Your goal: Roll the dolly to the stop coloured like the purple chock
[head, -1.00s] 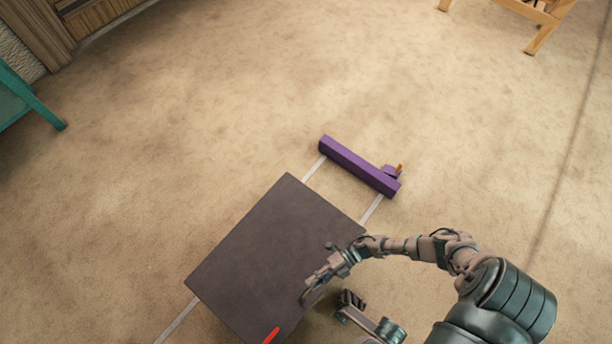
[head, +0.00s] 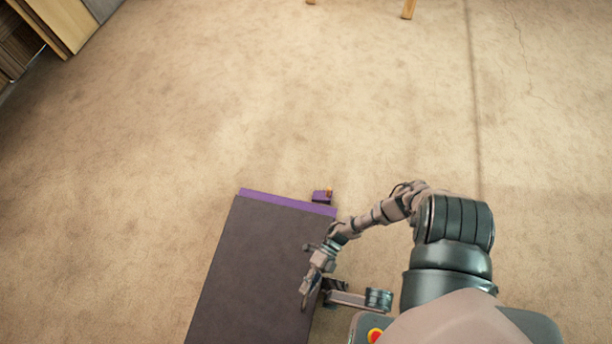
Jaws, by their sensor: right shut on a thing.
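The dolly (head: 255,260) is a flat dark grey deck at the bottom middle of the head view; its near end is cut off by the frame. The purple stop (head: 285,202) is a long bar across the dolly's far end. The deck's far edge lies against it or overlaps it in this view, and only a thin strip of purple shows. The small purple chock (head: 320,197), with an orange bit on it, lies on the floor just beyond the stop's right end. My right gripper (head: 306,291) is shut on the dolly at its right edge. My left gripper is out of view.
Beige carpet (head: 250,100) is clear beyond the stop and to the left. Wooden furniture (head: 62,22) stands at the top left. Wooden legs (head: 408,9) show at the top edge.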

